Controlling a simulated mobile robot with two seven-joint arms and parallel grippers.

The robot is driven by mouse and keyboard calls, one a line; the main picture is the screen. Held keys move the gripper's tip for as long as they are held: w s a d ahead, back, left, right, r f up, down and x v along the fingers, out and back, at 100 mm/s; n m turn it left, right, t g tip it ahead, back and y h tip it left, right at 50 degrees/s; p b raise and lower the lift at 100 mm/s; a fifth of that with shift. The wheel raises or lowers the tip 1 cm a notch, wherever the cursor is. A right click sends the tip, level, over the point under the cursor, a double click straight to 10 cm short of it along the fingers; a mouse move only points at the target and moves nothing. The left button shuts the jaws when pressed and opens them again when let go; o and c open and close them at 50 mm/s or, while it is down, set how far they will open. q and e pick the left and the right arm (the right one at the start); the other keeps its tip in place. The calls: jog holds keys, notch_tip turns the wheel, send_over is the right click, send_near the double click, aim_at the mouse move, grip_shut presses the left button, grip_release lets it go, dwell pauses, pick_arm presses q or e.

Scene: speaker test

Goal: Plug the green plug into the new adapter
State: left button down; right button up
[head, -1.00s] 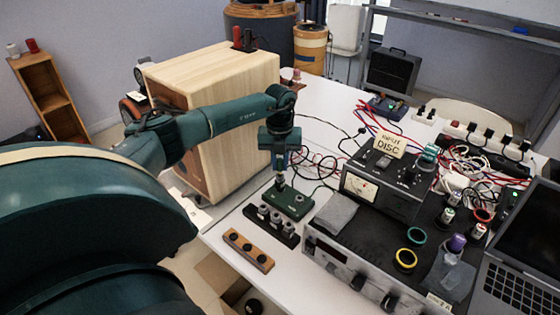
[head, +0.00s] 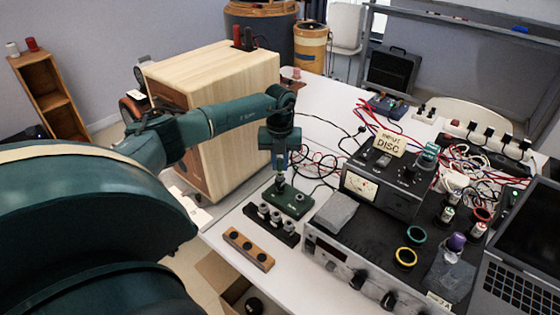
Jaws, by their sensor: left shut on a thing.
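My left gripper (head: 280,176) points straight down over the near left part of the white table. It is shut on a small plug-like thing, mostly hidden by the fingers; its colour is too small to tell. Directly below is a small dark green box (head: 297,205) with a round silver socket on top, which may be the new adapter. The held thing is at or just above its left part; I cannot tell whether it is seated. A black strip (head: 285,237) with several silver connectors lies just in front. My right gripper is not in view.
A wooden block (head: 264,261) with dark round holes lies at the table's front edge. A large wooden speaker cabinet (head: 225,75) stands behind my left arm.

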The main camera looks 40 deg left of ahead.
pick_arm(q)
jog(key=shift+f+b, duration=0.4)
jog(key=shift+f, duration=0.35)
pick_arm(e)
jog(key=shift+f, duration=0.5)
pick_arm(q)
jog(key=c, duration=1.3)
grip_release()
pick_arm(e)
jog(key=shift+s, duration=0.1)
